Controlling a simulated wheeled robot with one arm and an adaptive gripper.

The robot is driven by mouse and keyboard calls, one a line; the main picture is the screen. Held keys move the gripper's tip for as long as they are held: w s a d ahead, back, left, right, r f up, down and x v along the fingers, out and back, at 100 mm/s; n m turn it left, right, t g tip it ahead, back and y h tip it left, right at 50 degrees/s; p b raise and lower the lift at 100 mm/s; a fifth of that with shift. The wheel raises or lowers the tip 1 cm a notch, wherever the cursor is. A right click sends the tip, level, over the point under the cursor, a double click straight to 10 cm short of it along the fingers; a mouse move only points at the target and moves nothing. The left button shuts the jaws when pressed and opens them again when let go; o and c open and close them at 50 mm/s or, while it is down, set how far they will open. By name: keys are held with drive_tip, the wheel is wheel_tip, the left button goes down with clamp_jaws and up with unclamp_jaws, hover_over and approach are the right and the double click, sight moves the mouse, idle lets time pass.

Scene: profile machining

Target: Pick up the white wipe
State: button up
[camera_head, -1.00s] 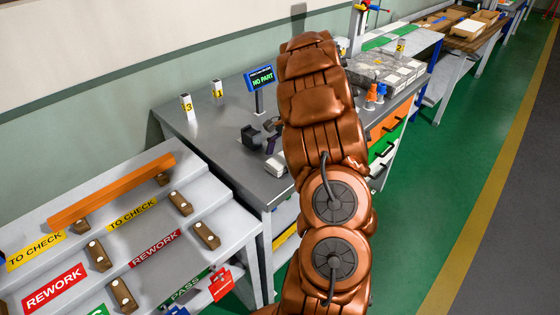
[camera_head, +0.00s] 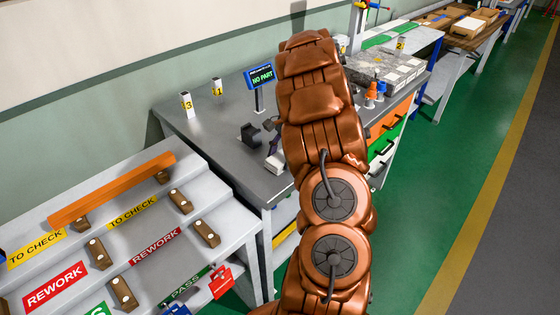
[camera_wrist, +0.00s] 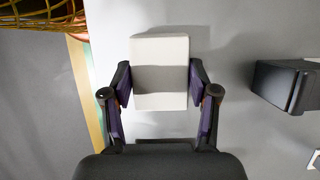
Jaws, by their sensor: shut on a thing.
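The white wipe (camera_wrist: 161,72) is a pale rectangular block, seen between the purple-padded fingers of my gripper (camera_wrist: 161,100) in the wrist view. The fingers are shut on its two long sides. In the head view, the white wipe (camera_head: 275,163) shows at the front edge of the grey table, just left of my arm. My arm covers much of the gripper there. I cannot tell whether the wipe is touching the tabletop.
A black block (camera_wrist: 287,86) stands to the right of the gripper in the wrist view. The grey table (camera_head: 215,145) also holds a screen reading "NO PART" (camera_head: 261,77) and number markers. A stepped rack (camera_head: 120,235) with an orange profile (camera_head: 112,189) is at left.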

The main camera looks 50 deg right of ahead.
sight(277, 160)
drive_tip(key=shift+r+b, duration=0.9)
drive_tip(key=shift+r, duration=0.7)
drive_tip(key=shift+s+r, duration=0.1)
drive_tip(key=shift+r, duration=0.1)
drive_tip(key=s+a+r+b, duration=0.1)
drive_tip(key=s+a+b, duration=0.3)
drive_tip(key=s, duration=1)
drive_tip(key=a, duration=0.3)
drive_tip(key=shift+a+r, duration=0.15)
drive_tip(key=shift+a, duration=0.15)
drive_tip(key=o, duration=0.5)
drive_tip(key=c, duration=0.5)
drive_tip(key=shift+o, duration=0.2)
drive_tip(key=shift+w, duration=0.1)
